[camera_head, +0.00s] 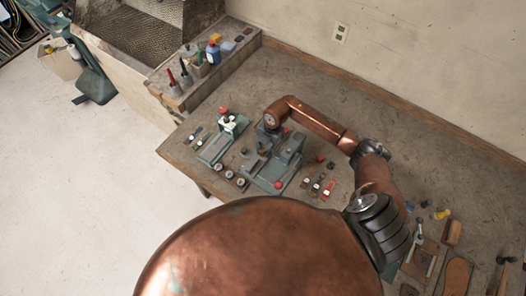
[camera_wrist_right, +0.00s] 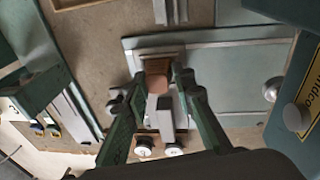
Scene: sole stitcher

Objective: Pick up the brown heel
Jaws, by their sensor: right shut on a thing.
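The brown heel (camera_wrist_right: 158,78) is a small reddish-brown block in the wrist view. It sits between the two green fingertips of my right gripper (camera_wrist_right: 161,80), which is shut on it. The heel is over or at a grey metal fixture on a pale green machine plate (camera_wrist_right: 225,58). I cannot tell whether it still touches the fixture. In the head view my right gripper (camera_head: 264,145) points down at the teal machine on the bench, and the heel is too small to make out there. My left gripper is not in view.
Teal machines (camera_head: 216,147) with knobs and levers crowd the bench around the gripper. Small red-tipped parts (camera_head: 318,184) lie to the right. A blue bottle (camera_head: 213,53) stands on the back ledge. Hand tools (camera_head: 453,232) lie at the lower right. The bench behind my arm is clear.

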